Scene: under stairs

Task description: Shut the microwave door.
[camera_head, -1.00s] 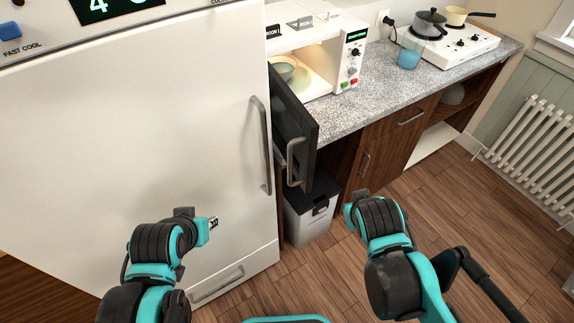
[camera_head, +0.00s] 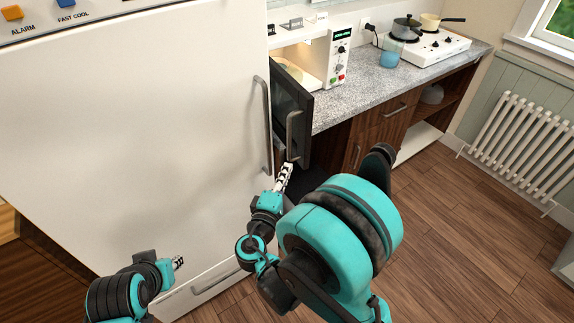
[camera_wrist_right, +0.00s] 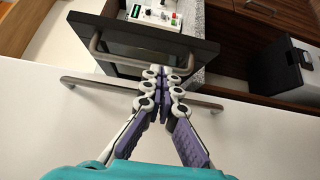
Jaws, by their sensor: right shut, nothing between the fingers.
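The microwave (camera_head: 340,57) stands on the counter beside the fridge, with its dark door (camera_head: 290,95) swung wide open toward me. The door's silver handle (camera_head: 290,135) faces out at the front; it also shows in the right wrist view (camera_wrist_right: 120,58). A pale dish is partly visible inside the microwave. My right gripper (camera_head: 287,170) is shut and empty, just below the handle in the head view. In the right wrist view its tips (camera_wrist_right: 164,74) overlap the handle's lower edge; I cannot tell whether they touch. My left gripper (camera_head: 178,263) is low before the fridge, its jaws too small to judge.
The white fridge (camera_head: 130,140) and its long handle (camera_head: 262,125) are close left of the door. A stove (camera_head: 435,48) with pots and a blue glass (camera_head: 390,53) stand on the counter (camera_head: 365,95). A bin (camera_wrist_right: 282,70) sits under the counter.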

